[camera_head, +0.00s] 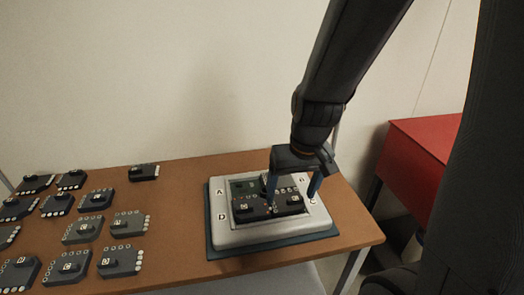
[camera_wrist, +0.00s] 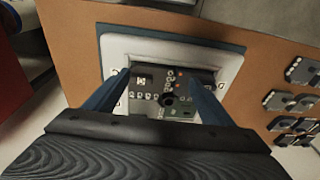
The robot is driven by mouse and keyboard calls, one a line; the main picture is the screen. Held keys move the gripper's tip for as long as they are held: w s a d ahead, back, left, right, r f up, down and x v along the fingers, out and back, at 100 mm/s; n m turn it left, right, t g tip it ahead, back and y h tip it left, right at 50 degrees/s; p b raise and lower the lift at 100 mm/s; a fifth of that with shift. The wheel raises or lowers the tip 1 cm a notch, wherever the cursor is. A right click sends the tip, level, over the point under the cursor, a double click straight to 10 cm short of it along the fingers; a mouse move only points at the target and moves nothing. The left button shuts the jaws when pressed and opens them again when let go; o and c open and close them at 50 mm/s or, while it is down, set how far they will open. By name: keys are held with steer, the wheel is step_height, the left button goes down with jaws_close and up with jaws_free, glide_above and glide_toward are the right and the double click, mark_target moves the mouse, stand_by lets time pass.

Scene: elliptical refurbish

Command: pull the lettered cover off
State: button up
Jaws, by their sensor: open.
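The lettered cover (camera_head: 262,234) is a pale grey rectangular frame with rounded corners, lying flat on the table. Letters such as A and D show at its corners. The cover also shows in the wrist view (camera_wrist: 160,48), partly hidden by my gripper. My gripper (camera_head: 292,201) is open over the cover, its blue fingers pointing down, one over the opening and one near the right rim. In the wrist view the fingers (camera_wrist: 157,88) stand apart with nothing held. Contact with the cover cannot be told.
A dark blue mat (camera_head: 214,251) lies under the cover on the brown table (camera_head: 177,231). Several dark modules (camera_head: 83,231) stand on the table's left part. A red cabinet (camera_head: 425,139) stands to the right beyond the table edge. A plain wall is behind.

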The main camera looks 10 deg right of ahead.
steer(key=o, duration=0.5)
steer(key=w+p, duration=0.1)
steer(key=w, duration=0.2)
steer(key=w+r+t+p, duration=0.1)
steer(key=w+p, duration=0.1)
steer(key=w, duration=0.1)
steer(key=w+a+t+p, duration=0.1)
steer(key=w, duration=0.2)
steer(key=shift+w+r+p, duration=0.1)
steer(key=shift+r+p, duration=0.15)
steer(key=shift+p, duration=0.05)
steer(key=shift+t+h, duration=0.4)
steer(key=shift+t, duration=0.1)
steer(key=w, duration=0.1)
steer(key=w+d+f+p, duration=0.1)
steer(key=w, duration=0.1)
steer(key=w+d+p, duration=0.1)
steer(key=w, duration=0.1)
steer(key=shift+f, duration=0.35)
steer(key=b+x, duration=0.5)
steer(key=x, duration=0.2)
steer(key=shift+f+b, duration=0.2)
steer(key=shift+b, duration=0.2)
steer(key=shift+c, duration=0.3)
steer(key=c, duration=1.9)
